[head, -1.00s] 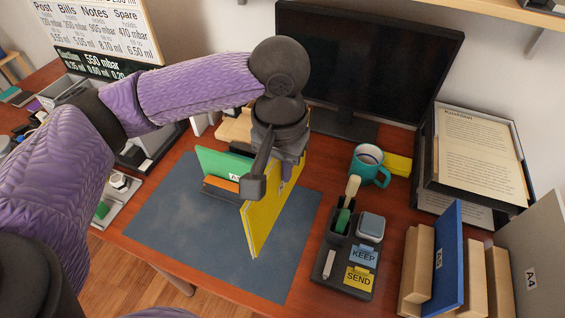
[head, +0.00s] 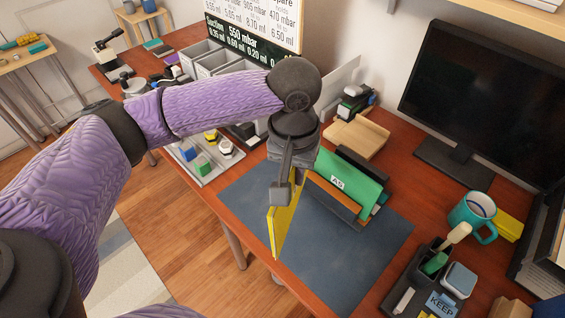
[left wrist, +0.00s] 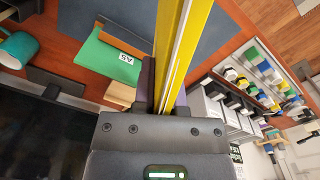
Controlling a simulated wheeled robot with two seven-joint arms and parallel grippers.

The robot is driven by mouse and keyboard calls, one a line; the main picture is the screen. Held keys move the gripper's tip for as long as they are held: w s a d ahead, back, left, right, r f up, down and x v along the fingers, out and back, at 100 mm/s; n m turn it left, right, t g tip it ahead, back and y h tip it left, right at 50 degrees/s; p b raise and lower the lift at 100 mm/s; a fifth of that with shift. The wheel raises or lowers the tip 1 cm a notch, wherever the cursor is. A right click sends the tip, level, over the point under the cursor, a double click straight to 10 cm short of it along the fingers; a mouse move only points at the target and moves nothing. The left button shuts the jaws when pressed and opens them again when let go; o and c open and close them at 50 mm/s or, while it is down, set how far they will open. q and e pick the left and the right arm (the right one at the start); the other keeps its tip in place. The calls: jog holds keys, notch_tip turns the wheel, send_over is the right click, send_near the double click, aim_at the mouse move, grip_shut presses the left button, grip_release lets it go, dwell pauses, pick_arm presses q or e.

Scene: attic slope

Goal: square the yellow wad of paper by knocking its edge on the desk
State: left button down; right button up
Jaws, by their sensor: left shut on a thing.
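The yellow wad of paper (head: 283,228) stands on edge, roughly upright, over the front left part of the blue-grey desk mat (head: 345,265). My left gripper (head: 281,194) is shut on it from above. In the left wrist view the wad (left wrist: 182,45) runs away from the jaws as a yellow slab with a pale stripe of sheet edges. Its lowest corner shows near the mat's front edge; I cannot tell whether it touches the desk (head: 395,165). My right gripper is not in view.
A green A5 folder in a sorter (head: 345,182) stands just right of the wad. A wooden tray (head: 358,138) lies behind. A teal mug (head: 473,216), a pen holder (head: 428,262) and a monitor (head: 480,95) are to the right. The mat's right half is clear.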

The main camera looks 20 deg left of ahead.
pick_arm(q)
notch_tip(320, 180, down, 11)
jog(key=w+d+n+p, duration=0.1)
jog(key=d+n+p, duration=0.1)
jog(key=n, duration=0.1)
jog(key=shift+w+d+n, duration=0.25)
jog(key=shift+w+n, duration=0.05)
jog(key=shift+n, duration=0.1)
jog(key=shift+r, duration=0.1)
jog(key=shift+f+b, duration=0.55)
jog(key=shift+f, duration=1.75)
jog(key=p, duration=0.2)
jog(key=shift+r+p, duration=0.3)
jog(key=shift+p, duration=0.05)
